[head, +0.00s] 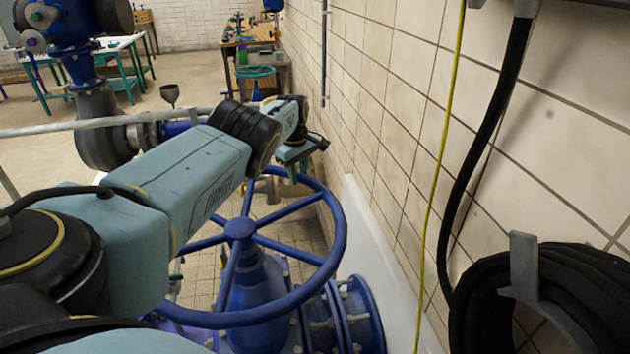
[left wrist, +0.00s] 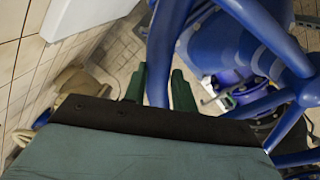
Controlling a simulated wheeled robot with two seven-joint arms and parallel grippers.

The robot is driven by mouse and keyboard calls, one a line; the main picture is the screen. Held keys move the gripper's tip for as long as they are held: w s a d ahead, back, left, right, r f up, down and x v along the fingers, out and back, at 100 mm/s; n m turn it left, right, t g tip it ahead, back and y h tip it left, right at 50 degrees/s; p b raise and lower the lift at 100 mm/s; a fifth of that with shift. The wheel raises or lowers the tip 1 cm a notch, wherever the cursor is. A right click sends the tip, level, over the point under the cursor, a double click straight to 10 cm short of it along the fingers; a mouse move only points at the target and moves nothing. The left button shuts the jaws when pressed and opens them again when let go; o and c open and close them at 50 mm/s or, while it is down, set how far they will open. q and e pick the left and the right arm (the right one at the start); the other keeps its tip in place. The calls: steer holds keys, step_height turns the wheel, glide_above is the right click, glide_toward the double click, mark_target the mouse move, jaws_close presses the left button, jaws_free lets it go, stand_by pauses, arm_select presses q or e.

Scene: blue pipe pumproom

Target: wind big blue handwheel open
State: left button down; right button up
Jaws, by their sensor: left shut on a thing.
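The big blue handwheel (head: 341,240) lies roughly level on its blue valve body (head: 262,285) in the middle of the head view, with its hub and spokes showing. My left arm reaches over it from the left. My left gripper (head: 296,174) is at the far rim, near the tiled wall. In the left wrist view, the two green fingers of the gripper (left wrist: 160,90) stand on either side of the blue rim (left wrist: 160,50), shut on it. The near left part of the wheel is hidden behind my arm. My right gripper is not seen.
A tiled wall (head: 400,120) runs close along the right, with a yellow cable (head: 443,150) and a coiled black hose (head: 580,300) on a bracket. A blue flanged pipe (head: 362,315) sits below the wheel.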

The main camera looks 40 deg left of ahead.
arm_select(q)
steer(key=shift+s+a, duration=0.1)
steer(key=shift+a, duration=0.2)
steer(key=c, duration=1.1)
jaws_free()
steer(key=shift+d, duration=0.1)
step_height(320, 180, up, 6)
steer(key=p, duration=0.6)
steer(key=shift+s+r, duration=0.1)
steer(key=shift+s, duration=0.05)
steer(key=r, duration=0.5)
steer(key=r+p, duration=0.1)
steer(key=r, duration=0.1)
steer(key=shift+s+r, duration=0.15)
steer(key=shift+s, duration=0.15)
